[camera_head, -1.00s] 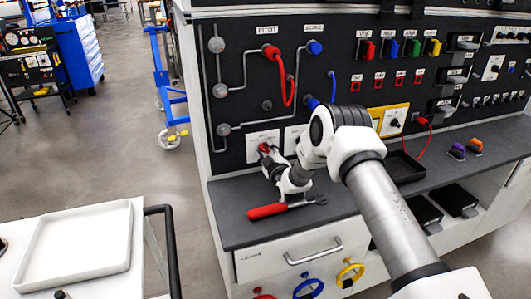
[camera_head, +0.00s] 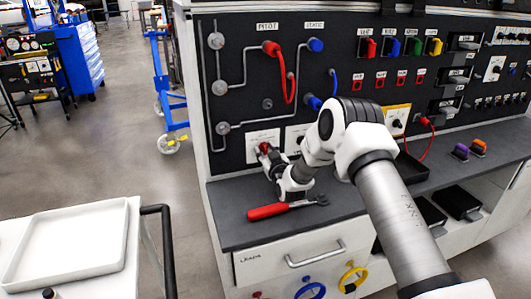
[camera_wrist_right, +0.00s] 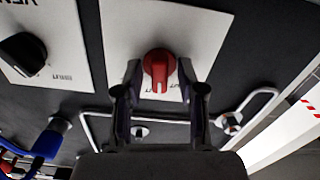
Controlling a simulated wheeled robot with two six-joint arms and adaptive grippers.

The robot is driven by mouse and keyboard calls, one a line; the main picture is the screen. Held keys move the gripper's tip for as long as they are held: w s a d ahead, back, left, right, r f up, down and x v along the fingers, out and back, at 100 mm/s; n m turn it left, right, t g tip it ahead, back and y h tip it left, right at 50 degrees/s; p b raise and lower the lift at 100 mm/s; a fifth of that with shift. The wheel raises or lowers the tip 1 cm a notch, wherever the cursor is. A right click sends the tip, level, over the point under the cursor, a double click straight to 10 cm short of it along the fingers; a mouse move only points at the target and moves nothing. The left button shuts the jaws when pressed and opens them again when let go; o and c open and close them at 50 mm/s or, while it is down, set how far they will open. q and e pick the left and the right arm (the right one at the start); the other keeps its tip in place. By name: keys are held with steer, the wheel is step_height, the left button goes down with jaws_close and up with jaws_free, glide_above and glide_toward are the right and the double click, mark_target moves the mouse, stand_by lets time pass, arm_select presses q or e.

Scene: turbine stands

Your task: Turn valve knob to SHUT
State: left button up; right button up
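The red valve knob (camera_wrist_right: 160,70) sits on a white plate (camera_wrist_right: 205,30) in the right wrist view. Its grip bar lies upright in that picture, and the small print by it is too blurred to read. My right gripper (camera_wrist_right: 160,78) is open, with one finger on each side of the knob and a small gap visible on both sides. In the head view the knob (camera_head: 264,148) shows at the panel's lower left, with my right gripper (camera_head: 269,160) in front of it. My left gripper is not in view.
A black knob (camera_wrist_right: 22,54) on another white plate is beside it. A red-handled tool (camera_head: 268,212) lies on the dark bench ledge (camera_head: 225,230) below my right gripper. A red hose (camera_head: 292,85) hangs above. A white tray (camera_head: 70,245) is at lower left.

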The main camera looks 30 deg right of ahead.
mark_target(266, 149)
steer(key=shift+o, duration=0.8)
steer(key=shift+s+a+p, duration=0.1)
steer(key=shift+s+p, duration=0.25)
steer(key=shift+s, duration=0.1)
steer(key=p+v, duration=0.1)
steer(key=v, duration=0.2)
steer(key=shift+s+r, duration=0.1)
steer(key=shift+s, duration=0.05)
steer(key=shift+s+a, duration=0.15)
steer(key=shift+s, duration=0.25)
